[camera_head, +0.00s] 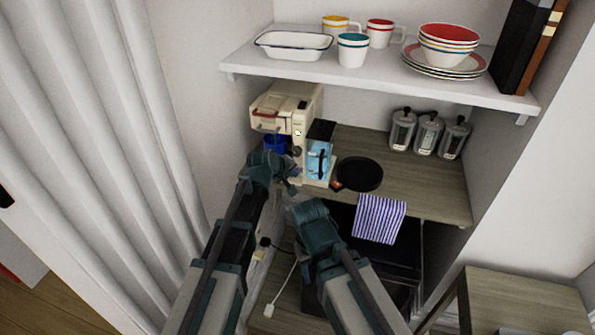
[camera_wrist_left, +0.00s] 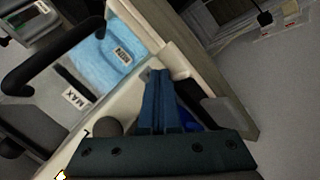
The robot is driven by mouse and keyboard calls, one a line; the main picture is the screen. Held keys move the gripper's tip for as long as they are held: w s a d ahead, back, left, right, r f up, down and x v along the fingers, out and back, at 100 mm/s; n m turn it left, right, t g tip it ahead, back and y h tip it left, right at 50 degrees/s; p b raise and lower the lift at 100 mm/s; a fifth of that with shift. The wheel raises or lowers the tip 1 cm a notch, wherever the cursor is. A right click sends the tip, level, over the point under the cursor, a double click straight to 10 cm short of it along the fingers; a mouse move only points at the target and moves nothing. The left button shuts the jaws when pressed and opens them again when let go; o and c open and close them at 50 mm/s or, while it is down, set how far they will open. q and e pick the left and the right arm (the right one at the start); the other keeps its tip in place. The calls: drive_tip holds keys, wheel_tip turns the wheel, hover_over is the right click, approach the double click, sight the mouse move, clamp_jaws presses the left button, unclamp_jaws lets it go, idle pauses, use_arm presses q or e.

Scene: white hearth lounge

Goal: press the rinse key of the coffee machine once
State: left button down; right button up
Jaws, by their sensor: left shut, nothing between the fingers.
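The cream coffee machine (camera_head: 285,112) stands at the left of the wooden counter. Its front has a small light round spot (camera_head: 297,132) and a dark knob (camera_head: 297,151); I cannot read which key is rinse. A light blue water tank (camera_head: 318,160) is on its right side. My left gripper (camera_head: 290,172) is low at the machine's front. In the left wrist view its blue fingers (camera_wrist_left: 158,85) are together and empty, over the cream body beside the knob (camera_wrist_left: 107,126) and the tank (camera_wrist_left: 110,50). My right gripper (camera_head: 297,190) is just below, its jaws unclear.
A blue mug (camera_head: 275,143) is at the machine's left. A black round plate (camera_head: 360,174), a striped cloth (camera_head: 379,219) and several jars (camera_head: 428,133) are to the right. A shelf (camera_head: 350,72) with crockery overhangs.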

use_arm(q)
drive_tip(key=shift+s, duration=0.1)
drive_tip(key=shift+s+a, duration=0.25)
drive_tip(key=shift+s, duration=0.45)
drive_tip(key=s, duration=0.1)
drive_tip(key=s+a, duration=0.1)
drive_tip(key=s, duration=0.2)
drive_tip(key=shift+s+a, duration=0.3)
drive_tip(key=shift+s, duration=0.1)
idle(0.8)
drive_tip(key=s+a+m+g+y+p, duration=0.1)
drive_tip(key=s+m+g+y, duration=0.1)
drive_tip(key=s, duration=0.6)
drive_tip(key=s+a+f+m+g+y+p, duration=0.1)
drive_tip(key=s+a+m+g+y+p, duration=0.1)
drive_tip(key=s, duration=0.6)
drive_tip(key=s+a+f+m+g+y+p, duration=0.1)
drive_tip(key=s+m+g, duration=0.3)
drive_tip(key=s, duration=0.5)
drive_tip(key=shift+a+m+y, duration=0.4)
drive_tip(key=shift+m, duration=0.7)
